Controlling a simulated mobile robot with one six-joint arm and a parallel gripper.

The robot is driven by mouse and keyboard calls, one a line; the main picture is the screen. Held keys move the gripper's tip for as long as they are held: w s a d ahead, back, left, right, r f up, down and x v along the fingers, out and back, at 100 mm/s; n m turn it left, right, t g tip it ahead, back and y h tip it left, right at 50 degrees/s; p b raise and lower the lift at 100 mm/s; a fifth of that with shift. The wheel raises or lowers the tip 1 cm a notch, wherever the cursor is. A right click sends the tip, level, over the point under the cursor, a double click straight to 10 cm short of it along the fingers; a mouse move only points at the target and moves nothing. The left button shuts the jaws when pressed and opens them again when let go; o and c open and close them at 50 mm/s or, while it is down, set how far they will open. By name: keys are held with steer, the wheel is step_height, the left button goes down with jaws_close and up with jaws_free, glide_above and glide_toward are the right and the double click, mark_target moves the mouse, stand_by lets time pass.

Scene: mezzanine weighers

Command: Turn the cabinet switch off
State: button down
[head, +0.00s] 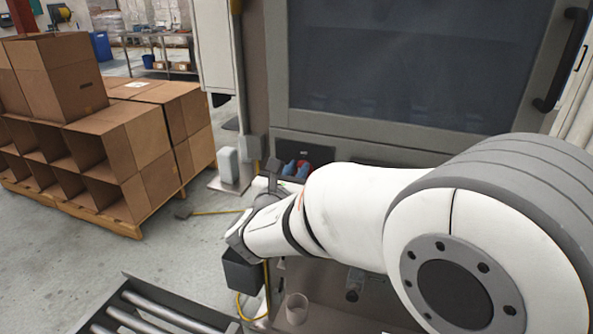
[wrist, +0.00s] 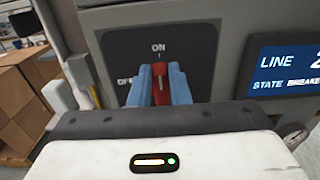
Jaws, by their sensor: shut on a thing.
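The cabinet switch is a red handle (wrist: 160,90) on a black plate (wrist: 200,55) marked ON at the top and OFF at the left. The handle points up toward ON. My gripper (wrist: 161,82) has its blue fingers on both sides of the red handle, shut on it. The lower part of the switch is hidden behind my gripper. In the head view, the black plate (head: 318,153) sits low on the grey cabinet front (head: 340,125), and the blue fingers with a bit of red show just in front of it, past my white wrist.
A screen (wrist: 285,66) reading LINE and STATE, cut off at the edge, is right of the plate. Cardboard boxes (head: 125,140) stand on a pallet at left. A roller conveyor (head: 160,310) lies at the lower left. Floor between is mostly clear.

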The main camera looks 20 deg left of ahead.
steer(key=shift+a+r+n+p, duration=0.1)
steer(key=shift+n+p, duration=0.2)
steer(key=shift+p, duration=0.1)
steer(key=n+p, duration=0.1)
steer(key=n, duration=0.1)
steer(key=n+p, duration=0.1)
steer(key=p, duration=0.1)
steer(key=shift+a+n, duration=0.4)
steer(key=shift+a+f+n+p, duration=0.25)
steer(key=shift+f+n+p, duration=0.2)
steer(key=shift+n+p, duration=1.75)
steer(key=shift+a+f+n+p, duration=0.3)
steer(key=shift+f+n+p, duration=0.1)
steer(key=shift+n+p, duration=1.8)
steer(key=shift+a+f+n+p, duration=0.25)
steer(key=shift+f+n+p, duration=0.2)
steer(key=shift+n+p, duration=1.75)
steer(key=shift+f+n, duration=0.1)
steer(key=shift+n, duration=0.2)
steer(key=c, duration=1.4)
jaws_free()
steer(key=shift+o, duration=0.2)
